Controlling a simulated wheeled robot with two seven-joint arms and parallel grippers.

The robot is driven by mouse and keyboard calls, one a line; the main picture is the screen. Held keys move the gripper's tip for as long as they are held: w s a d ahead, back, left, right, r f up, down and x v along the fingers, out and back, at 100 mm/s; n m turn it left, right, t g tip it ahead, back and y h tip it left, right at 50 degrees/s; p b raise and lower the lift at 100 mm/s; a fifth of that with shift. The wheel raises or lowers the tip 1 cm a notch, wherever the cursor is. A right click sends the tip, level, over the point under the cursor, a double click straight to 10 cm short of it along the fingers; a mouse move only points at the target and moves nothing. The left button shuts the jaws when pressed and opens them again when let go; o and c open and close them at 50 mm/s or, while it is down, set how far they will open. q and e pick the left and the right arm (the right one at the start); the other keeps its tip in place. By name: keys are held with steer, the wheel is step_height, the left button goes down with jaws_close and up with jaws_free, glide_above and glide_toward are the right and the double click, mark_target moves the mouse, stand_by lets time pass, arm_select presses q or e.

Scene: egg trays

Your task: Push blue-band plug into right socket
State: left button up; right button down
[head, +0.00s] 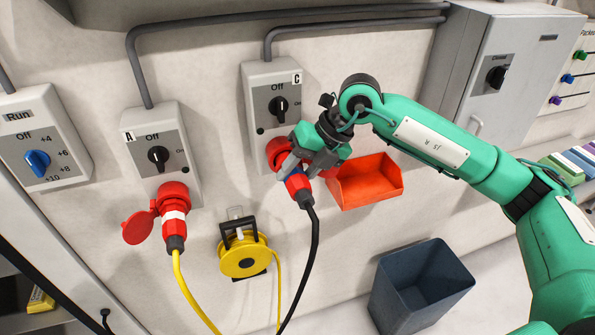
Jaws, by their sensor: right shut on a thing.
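The blue-band plug (298,184) is red with a blue band and a black cable hanging down. My right gripper (292,167) is shut on it, just below the right socket (276,151), the red one under the box marked C. The plug's upper end points up at this socket. My gripper's fingers hide where they meet, so I cannot tell how deep the plug sits. My left gripper is not in view.
A white-band plug (174,222) with a yellow cable is in the left socket (172,192) under box A. A yellow cable reel (244,258) hangs between. An orange bin (366,186) is close right of my gripper. A dark grey bin (420,290) stands below.

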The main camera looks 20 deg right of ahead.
steer(key=shift+w+r+b, duration=0.1)
steer(key=shift+w+b, duration=0.25)
steer(key=shift+w, duration=0.65)
stand_by(1.2)
steer(key=c, duration=1.6)
jaws_free()
steer(key=shift+o, duration=0.2)
steer(key=o, duration=0.6)
steer(key=shift+c, duration=0.2)
steer(key=shift+o, duration=1.2)
steer(key=shift+a, duration=0.25)
steer(key=shift+f, duration=0.2)
steer(key=shift+d+r, duration=0.1)
steer(key=shift+d, duration=0.1)
